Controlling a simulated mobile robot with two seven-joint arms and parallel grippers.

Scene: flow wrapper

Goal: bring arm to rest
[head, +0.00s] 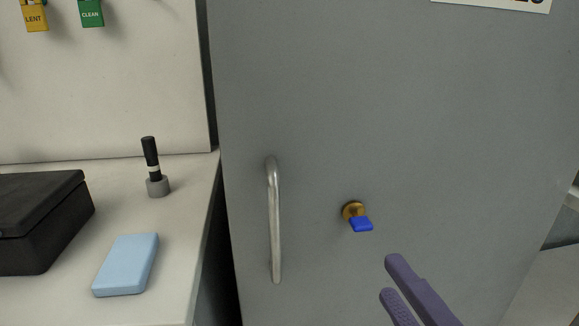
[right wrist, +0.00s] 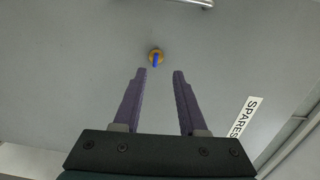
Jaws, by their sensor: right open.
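My right gripper (head: 388,276) has purple fingers and stands in front of the grey cabinet door (head: 330,120), below and right of the lock. Its fingers are apart with nothing between them, as the right wrist view (right wrist: 159,72) also shows. A blue key (head: 361,224) sits in the brass lock (head: 352,209) on the door. The key and lock also show in the right wrist view (right wrist: 156,57), just beyond the fingertips and apart from them. My left gripper is in neither view.
A metal handle (head: 274,220) stands out from the door, left of the lock. On the white counter (head: 190,230) are a black box (head: 40,220), a light blue block (head: 126,264) and a black-handled tool in a grey holder (head: 157,186). Yellow and green tags hang above.

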